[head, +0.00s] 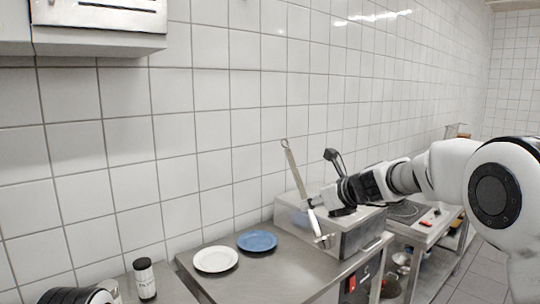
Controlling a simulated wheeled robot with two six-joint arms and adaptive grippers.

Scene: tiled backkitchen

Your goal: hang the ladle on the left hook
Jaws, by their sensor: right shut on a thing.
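The ladle (296,172) is a long metal one. It is held in the air, tilted, with its handle end up and to the left and its bowl (325,241) low and to the right. My right gripper (314,202) is shut on the ladle's handle, below its middle. The fingers and the handle overlap, so the exact contact is hard to see. Only a piece of my left arm shows at the bottom left edge, and its gripper is not in view. I cannot make out any hook in this view.
A white plate (215,259) and a blue plate (257,241) lie on the steel table (275,277). A steel box (362,233) stands behind the ladle. A wall cabinet (100,15) hangs upper left. The tiled wall between is bare.

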